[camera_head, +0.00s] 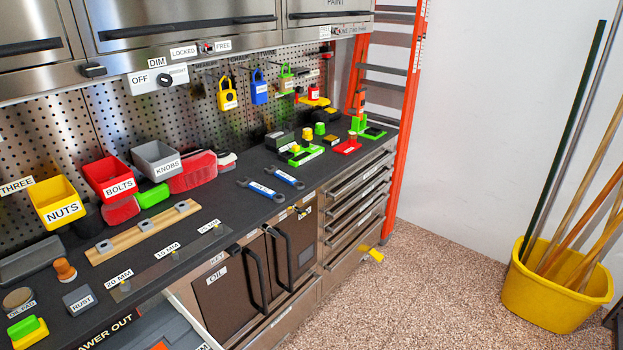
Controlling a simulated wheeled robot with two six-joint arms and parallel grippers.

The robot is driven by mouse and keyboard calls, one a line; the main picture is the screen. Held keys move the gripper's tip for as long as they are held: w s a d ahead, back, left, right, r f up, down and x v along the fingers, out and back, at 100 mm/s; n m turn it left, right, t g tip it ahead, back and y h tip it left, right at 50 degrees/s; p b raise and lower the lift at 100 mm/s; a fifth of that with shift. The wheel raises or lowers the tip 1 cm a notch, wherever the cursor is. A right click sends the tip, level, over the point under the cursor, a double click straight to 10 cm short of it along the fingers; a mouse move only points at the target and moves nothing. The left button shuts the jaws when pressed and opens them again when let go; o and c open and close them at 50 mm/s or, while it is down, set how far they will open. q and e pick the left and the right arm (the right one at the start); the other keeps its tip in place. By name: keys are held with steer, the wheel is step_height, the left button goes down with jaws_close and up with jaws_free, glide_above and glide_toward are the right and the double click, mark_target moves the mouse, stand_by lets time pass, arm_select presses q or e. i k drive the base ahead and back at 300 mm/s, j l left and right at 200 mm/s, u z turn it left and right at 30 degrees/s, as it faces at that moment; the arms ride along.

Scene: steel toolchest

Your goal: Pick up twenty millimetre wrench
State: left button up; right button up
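Two wrenches with grey metal ends and blue handles lie on the dark worktop, right of the bins. The left wrench (262,190) lies nearer the bins, and the right wrench (285,177) lies beside it, roughly parallel. Each handle has a pale label too small to read, so I cannot tell which one is twenty millimetre. A strip (142,266) on the worktop's front left carries size labels, one reading 20 MM; no wrench lies on it. Neither of my grippers shows in this view.
Yellow (56,202), red (108,178) and grey (157,160) bins stand behind a wooden rail (140,234). Small coloured blocks (303,155) stand right of the wrenches. A drawer (165,328) stands open at bottom left. An orange ladder (402,130) is at the worktop's right end.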

mark_target(279, 174)
steer(key=z, duration=0.5)
steer(key=l+z, duration=0.1)
steer(key=z, duration=0.35)
steer(key=i+z, duration=0.1)
steer(key=z, duration=1.35)
steer(key=i+z, duration=0.1)
steer(key=z, duration=0.85)
steer(key=j+z, duration=0.1)
steer(key=z, duration=0.25)
steer(key=i+j+z, duration=0.1)
steer(key=z, duration=0.3)
steer(key=j+z, duration=0.15)
steer(key=z, duration=0.2)
steer(key=j+u, duration=0.3)
steer(key=j, duration=0.15)
steer(key=i+j+u, duration=0.1)
steer(key=j+u, duration=0.5)
steer(key=u, duration=0.15)
steer(key=k+j+u, duration=0.1)
steer(key=j+u, duration=0.25)
steer(key=u, duration=0.15)
steer(key=j+u, duration=0.45)
steer(key=i+j+u, duration=0.15)
steer(key=u, duration=0.35)
